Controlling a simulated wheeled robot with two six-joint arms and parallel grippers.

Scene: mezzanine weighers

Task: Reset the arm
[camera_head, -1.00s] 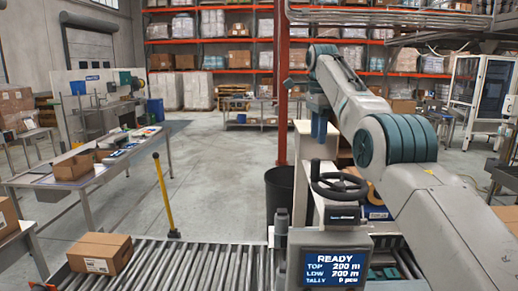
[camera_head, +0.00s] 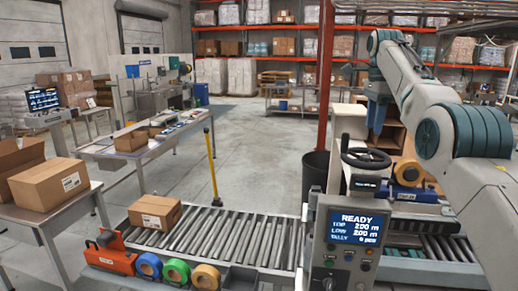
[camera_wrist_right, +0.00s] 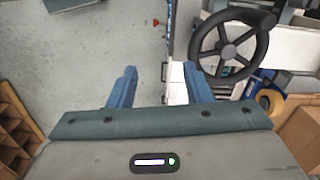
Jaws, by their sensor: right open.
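My right arm (camera_head: 435,100) reaches in from the right in the head view, raised above the machine with the handwheel. My right gripper (camera_head: 376,118) hangs at its far end, with blue fingers pointing down. In the right wrist view the two blue fingers of the gripper (camera_wrist_right: 158,88) stand well apart with nothing between them. Pale floor and the edge of the machine show beyond the fingers. The black handwheel (camera_wrist_right: 235,45) is to the right of the fingers, apart from them; it also shows in the head view (camera_head: 366,158). My left gripper is not in view.
A screen reading READY (camera_head: 354,229) is on the machine. A roller conveyor (camera_head: 235,237) carries a cardboard box (camera_head: 155,213). Coloured tape rolls (camera_head: 176,271) sit at its front edge. A yellow post (camera_head: 212,165) and a red column (camera_head: 325,75) stand behind. Floor beyond is clear.

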